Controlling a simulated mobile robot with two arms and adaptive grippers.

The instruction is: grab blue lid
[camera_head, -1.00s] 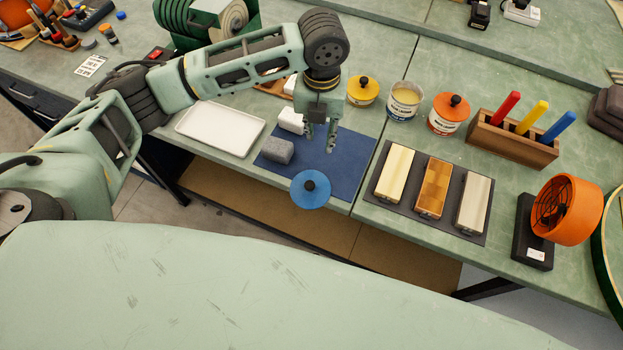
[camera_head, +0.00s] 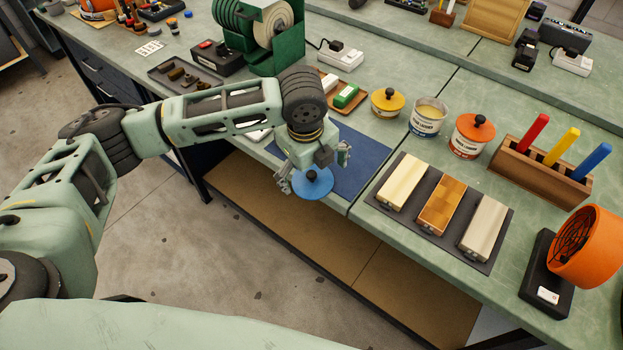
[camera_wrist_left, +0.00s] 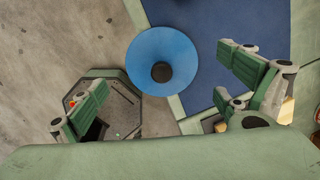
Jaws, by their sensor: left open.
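The blue lid (camera_head: 313,187) is a round disc with a black knob, at the front edge of the bench by the blue mat (camera_head: 366,155). In the left wrist view the blue lid (camera_wrist_left: 148,52) is seen from above, its dark knob facing me, partly over the mat's corner and partly beyond the bench edge. My left gripper (camera_head: 314,168) is open and empty, over the lid. Its fingers are spread wide to either side of the lid in the head view. I cannot tell the exact height gap. My right gripper is not in view.
Yellow-lidded (camera_head: 387,103) and orange-lidded (camera_head: 471,136) cans and an open can (camera_head: 428,116) stand behind the mat. Sanding blocks on a dark tray (camera_head: 406,211) lie to the right. My left arm hides part of the mat.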

